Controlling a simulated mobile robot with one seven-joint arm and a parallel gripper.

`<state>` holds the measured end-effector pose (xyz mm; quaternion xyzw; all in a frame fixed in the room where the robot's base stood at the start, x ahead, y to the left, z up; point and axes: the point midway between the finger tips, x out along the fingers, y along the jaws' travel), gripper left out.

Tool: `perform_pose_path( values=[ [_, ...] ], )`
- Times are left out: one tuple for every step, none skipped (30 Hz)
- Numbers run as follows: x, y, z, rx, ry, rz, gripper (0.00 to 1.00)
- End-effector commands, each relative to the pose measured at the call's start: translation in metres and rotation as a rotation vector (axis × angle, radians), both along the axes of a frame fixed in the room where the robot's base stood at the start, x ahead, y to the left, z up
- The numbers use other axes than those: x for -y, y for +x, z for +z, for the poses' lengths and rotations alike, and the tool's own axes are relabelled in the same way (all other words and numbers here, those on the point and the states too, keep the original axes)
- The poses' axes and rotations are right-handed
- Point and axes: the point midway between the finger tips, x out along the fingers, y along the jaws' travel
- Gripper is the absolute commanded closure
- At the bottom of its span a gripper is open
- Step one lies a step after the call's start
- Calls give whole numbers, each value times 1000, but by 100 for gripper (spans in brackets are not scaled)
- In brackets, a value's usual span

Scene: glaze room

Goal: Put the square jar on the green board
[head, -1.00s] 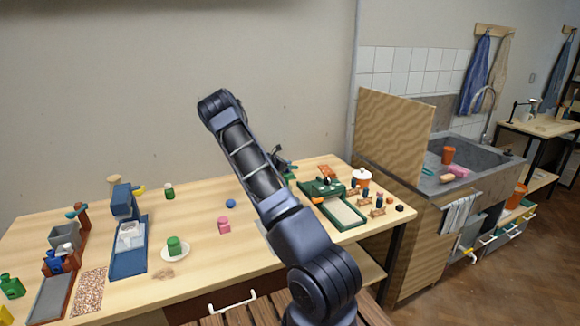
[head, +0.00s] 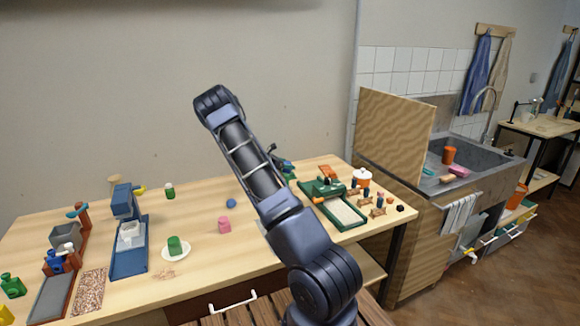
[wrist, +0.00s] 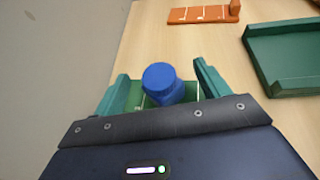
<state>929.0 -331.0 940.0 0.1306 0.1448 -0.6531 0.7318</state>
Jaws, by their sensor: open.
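In the wrist view a blue jar (wrist: 160,80) with a wide, round-looking lid stands between the two green fingers of my open gripper (wrist: 160,82). Whether the jar's body is square is hard to tell from above. Under and around it shows a green board (wrist: 119,96) with white lines. The jar appears to stand on this board, though its base is hidden. I see no clear grip on the jar. In the head view my arm hides most of my gripper and the jar; a bit of green shows behind the arm.
A green-rimmed tray (head: 345,212) lies to the right, with an orange board (wrist: 203,14) beyond in the wrist view. Small figures and a white-and-orange pot (head: 362,178) stand near the table's right end. A pink jar (head: 224,225) and blue ball (head: 231,203) lie left of my arm.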

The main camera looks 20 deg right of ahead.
Motion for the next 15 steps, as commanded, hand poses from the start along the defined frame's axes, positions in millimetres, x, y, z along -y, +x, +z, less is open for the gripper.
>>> perform_pose_path(
  values=[
    [-12, 0, 4, 0, 1, 3, 25],
    [-17, -1, 7, 1, 1, 3, 25],
    [-25, -2, 10, 1, 2, 3, 25],
    [-30, -2, 12, 1, 2, 3, 25],
    [-36, -3, 14, 1, 1, 3, 25],
    [-42, -4, 17, 1, 1, 3, 25],
    [-47, -5, 19, 1, 2, 2, 25],
    [-51, -5, 21, 1, 2, 2, 25],
    [-57, -6, 23, 0, 1, 1, 25],
    [-60, -7, 25, -1, 1, 1, 25],
    [-64, -7, 26, 0, 1, 2, 25],
    [-68, -7, 28, 0, 1, 2, 25],
    [-71, -8, 29, -1, 1, 1, 25],
    [-73, -8, 30, -2, 1, 2, 25],
    [-75, -9, 31, -2, 0, 1, 25]
  ],
)
